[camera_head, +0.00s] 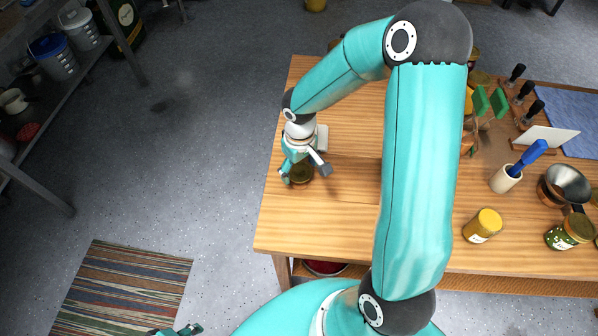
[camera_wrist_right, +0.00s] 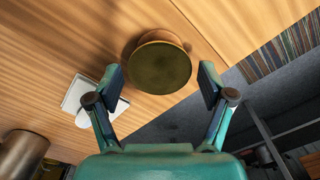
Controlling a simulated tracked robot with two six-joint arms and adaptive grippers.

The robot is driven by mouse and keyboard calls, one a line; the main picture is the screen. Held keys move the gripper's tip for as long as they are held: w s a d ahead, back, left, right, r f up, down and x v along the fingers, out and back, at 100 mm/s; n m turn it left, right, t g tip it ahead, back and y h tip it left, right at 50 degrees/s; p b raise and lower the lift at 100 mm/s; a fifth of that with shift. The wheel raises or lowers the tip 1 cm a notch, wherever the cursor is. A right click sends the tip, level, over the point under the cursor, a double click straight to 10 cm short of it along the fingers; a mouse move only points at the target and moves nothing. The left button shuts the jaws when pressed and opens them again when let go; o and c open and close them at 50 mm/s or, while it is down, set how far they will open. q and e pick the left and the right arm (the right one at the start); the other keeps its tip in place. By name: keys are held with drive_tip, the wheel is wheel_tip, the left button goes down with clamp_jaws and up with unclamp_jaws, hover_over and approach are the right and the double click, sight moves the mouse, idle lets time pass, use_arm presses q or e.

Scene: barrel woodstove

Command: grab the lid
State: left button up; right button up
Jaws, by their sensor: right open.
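A round, dull brass-coloured lid (camera_head: 301,172) is at the left part of the wooden table, below my right gripper (camera_head: 305,174). In the right wrist view the lid (camera_wrist_right: 160,68) lies between and slightly beyond the open fingers of the right gripper (camera_wrist_right: 160,80), with a visible gap on each side. A paler round edge shows behind the lid; what it sits on is mostly hidden. A small teal and dark part at the bottom edge of the head view looks like my left gripper (camera_head: 180,330); its fingers are too cut off to read.
A yellow-lidded jar (camera_head: 482,226), a white cup with a blue-handled tool (camera_head: 506,179) and a metal pot (camera_head: 563,185) stand at right. A striped rug (camera_head: 125,285) lies on the floor.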

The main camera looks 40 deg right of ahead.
drive_tip(key=shift+c, duration=0.4)
drive_tip(key=c, duration=0.4)
